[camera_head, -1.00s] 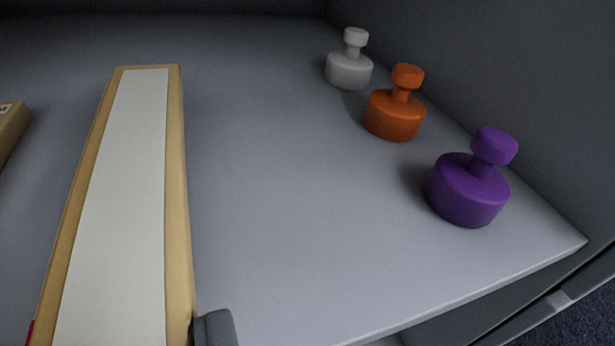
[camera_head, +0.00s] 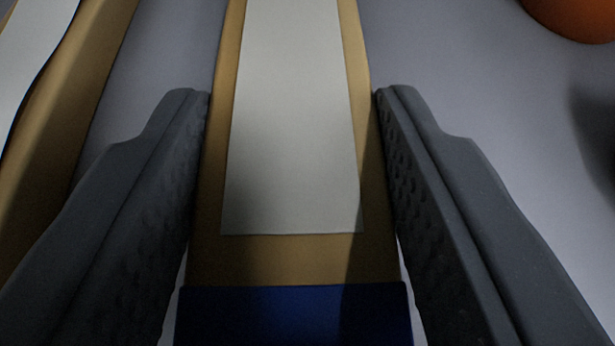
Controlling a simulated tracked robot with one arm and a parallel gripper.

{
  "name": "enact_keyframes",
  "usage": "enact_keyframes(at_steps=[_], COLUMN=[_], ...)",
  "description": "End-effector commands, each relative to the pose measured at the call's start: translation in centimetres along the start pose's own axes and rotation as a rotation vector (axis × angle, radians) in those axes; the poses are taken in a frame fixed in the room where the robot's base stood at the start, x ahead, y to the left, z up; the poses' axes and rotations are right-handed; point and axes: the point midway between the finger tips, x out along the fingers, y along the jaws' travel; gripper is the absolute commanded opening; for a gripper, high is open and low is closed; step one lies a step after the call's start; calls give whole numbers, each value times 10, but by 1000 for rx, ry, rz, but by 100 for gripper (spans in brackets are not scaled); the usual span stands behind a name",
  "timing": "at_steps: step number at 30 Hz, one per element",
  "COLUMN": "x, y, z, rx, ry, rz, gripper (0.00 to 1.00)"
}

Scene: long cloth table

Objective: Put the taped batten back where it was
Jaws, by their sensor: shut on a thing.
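A wooden batten (camera_head: 380,150) with a long pale strip on its top face runs away from me up the middle of the view. A blue band (camera_head: 295,312) wraps its near end, and its far end is cut off by the top of the picture. My gripper (camera_head: 292,92) is shut on this batten, one grey finger along each long side. From this view I cannot tell whether the batten rests on the grey surface or is lifted.
An orange object (camera_head: 575,15) is partly seen at the top right. Bare grey surface (camera_head: 480,60) lies between it and my right finger.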

Motion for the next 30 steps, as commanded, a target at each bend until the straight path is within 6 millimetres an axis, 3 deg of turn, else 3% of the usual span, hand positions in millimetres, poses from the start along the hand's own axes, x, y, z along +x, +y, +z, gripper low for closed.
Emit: enact_keyframes(at_steps=[2, 8, 9, 10, 11, 22, 30], x=[4, 3, 3, 3, 3, -1, -38], y=[0, 0, 0, 0, 0, 1, 2], z=[9, 8, 8, 8, 8, 6, 4], rx=[0, -1, -1, -1, -1, -1, -1], ry=[1, 1, 0, 0, 0, 1, 1], rz=[-1, 0, 0, 0, 0, 1, 3], gripper=[11, 11, 52, 60, 62, 62, 62])
